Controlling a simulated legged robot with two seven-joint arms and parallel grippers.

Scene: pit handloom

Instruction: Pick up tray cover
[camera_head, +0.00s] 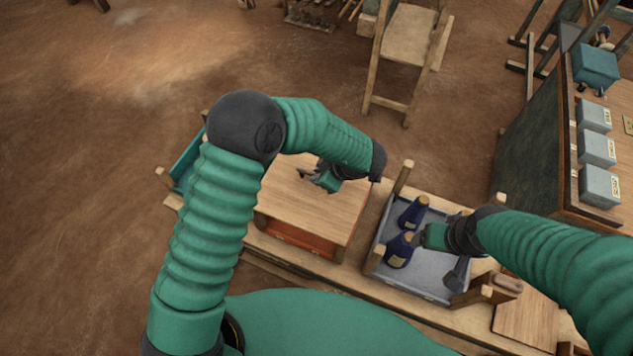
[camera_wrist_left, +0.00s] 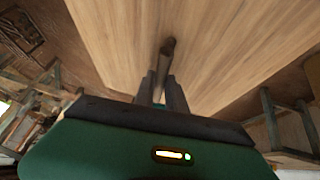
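The tray cover appears to be the light wooden board (camera_head: 325,208) lying flat over an orange-brown box in the middle of the head view. Its pale planks (camera_wrist_left: 220,45) fill the top of the left wrist view. A dark bar-like handle (camera_wrist_left: 168,48) stands out from it. My left gripper (camera_head: 306,174) is over the board. In the left wrist view its two fingers (camera_wrist_left: 161,85) lie on either side of the handle; whether they press on it is unclear. My right gripper (camera_head: 424,237) is over the grey tray, beside the dark blue bottles, its fingertips hard to make out.
The grey tray (camera_head: 437,282) holds two dark blue bottles (camera_head: 400,250) and a dark tool, with wooden posts at its corners. A teal bin (camera_head: 188,160) is left of the board. A workbench with grey boxes (camera_head: 598,187) is at right. A wooden stool (camera_head: 408,40) stands behind on open floor.

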